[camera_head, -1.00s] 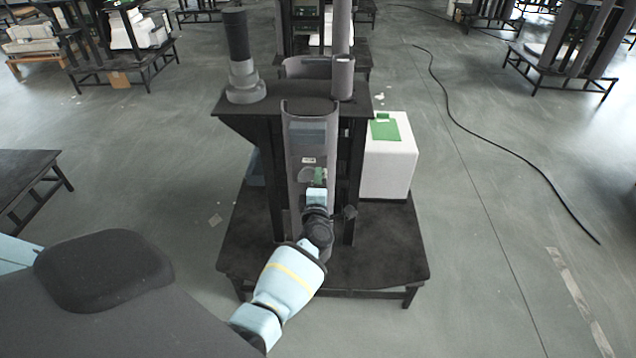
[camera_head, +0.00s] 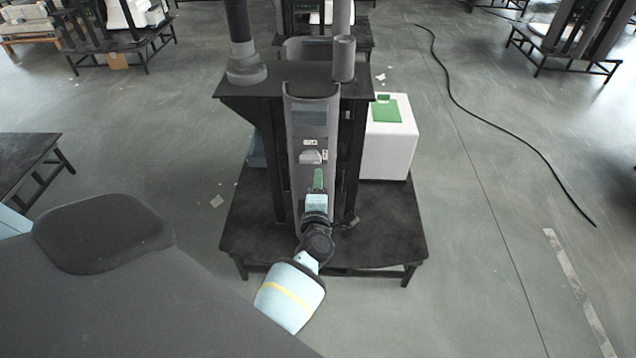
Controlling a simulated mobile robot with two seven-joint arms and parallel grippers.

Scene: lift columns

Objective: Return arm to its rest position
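The finger opening is too small to make out. A small pale grey part (camera_head: 310,157) sits in the column just beyond the tip, apart from it in the picture.
The column stands on a low black table (camera_head: 390,235), with a black top plate (camera_head: 270,82) around it. A white box with a green top patch (camera_head: 392,150) is at right. Another dark table (camera_head: 20,160) is at left. A black cable (camera_head: 500,142) lies on open floor at right.

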